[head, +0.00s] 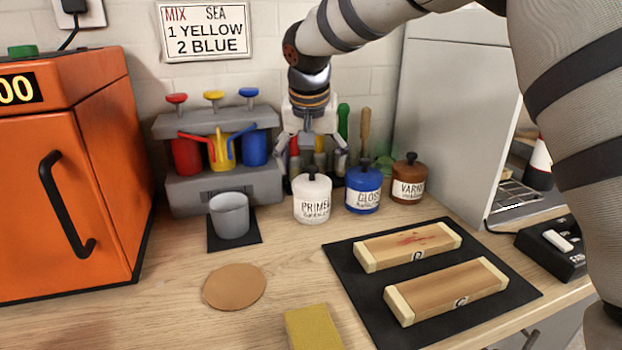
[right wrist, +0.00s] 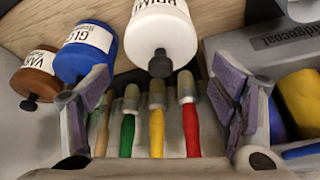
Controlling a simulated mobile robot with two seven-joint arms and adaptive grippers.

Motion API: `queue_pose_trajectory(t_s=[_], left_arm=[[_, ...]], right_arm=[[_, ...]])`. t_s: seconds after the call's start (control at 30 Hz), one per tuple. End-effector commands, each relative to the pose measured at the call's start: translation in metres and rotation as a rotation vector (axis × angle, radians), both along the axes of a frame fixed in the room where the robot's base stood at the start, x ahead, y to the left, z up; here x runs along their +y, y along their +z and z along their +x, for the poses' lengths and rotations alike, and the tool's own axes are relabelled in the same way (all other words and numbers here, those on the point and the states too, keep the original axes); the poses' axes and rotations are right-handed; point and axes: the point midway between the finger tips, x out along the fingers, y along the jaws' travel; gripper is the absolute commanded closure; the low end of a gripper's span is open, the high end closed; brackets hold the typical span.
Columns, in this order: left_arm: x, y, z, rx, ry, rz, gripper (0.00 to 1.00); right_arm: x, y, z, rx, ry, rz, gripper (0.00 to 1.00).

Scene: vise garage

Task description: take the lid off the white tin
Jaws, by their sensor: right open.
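The white tin (head: 312,205), labelled PRIMER, stands upright on the bench. Its white lid (head: 312,184) is on, with a small dark knob (head: 312,170) on top. My right gripper (head: 317,160) points down just behind and above the tin, with its fingers spread and nothing held. In the right wrist view the white tin (right wrist: 163,35) is at the top centre, and its dark knob (right wrist: 160,64) shows between the two open fingers, with no finger seen touching it. My left gripper is out of view.
A blue GLOSS tin (head: 363,192) and a brown VARNISH tin (head: 407,182) stand to the right. Brushes (right wrist: 156,125) stand behind the tins. A paint dispenser (head: 222,190) and grey cup (head: 230,215) are left. A cork disc (head: 234,287) lies in front, with bare bench around it.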

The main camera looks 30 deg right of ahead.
Motion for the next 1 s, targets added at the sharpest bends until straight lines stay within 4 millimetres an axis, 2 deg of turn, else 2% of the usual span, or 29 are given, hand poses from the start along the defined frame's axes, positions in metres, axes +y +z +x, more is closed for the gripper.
queue_pose_trajectory(t_s=[0.03, 0.1, 0.33, 0.37, 0.6, 0.67, 1.0], left_arm=[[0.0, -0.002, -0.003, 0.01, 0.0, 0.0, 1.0], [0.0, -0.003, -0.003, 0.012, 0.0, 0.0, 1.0], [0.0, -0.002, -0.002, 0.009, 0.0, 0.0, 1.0], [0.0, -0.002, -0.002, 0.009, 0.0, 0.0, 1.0], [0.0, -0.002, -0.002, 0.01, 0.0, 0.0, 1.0], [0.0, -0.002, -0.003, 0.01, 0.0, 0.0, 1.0], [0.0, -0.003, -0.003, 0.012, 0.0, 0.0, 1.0]], right_arm=[[-0.002, -0.013, 0.003, 0.009, 0.0, 0.001, 0.21], [-0.004, -0.02, 0.005, 0.006, 0.0, 0.0, 0.21], [-0.005, -0.02, 0.006, 0.002, 0.001, 0.0, 0.21], [-0.005, -0.02, 0.006, 0.002, 0.001, 0.0, 0.25], [-0.005, -0.02, 0.006, 0.003, 0.0, -0.001, 0.8], [-0.005, -0.021, 0.006, 0.004, 0.0, -0.001, 0.92], [-0.005, -0.024, 0.005, 0.012, 0.0, -0.002, 0.93]])
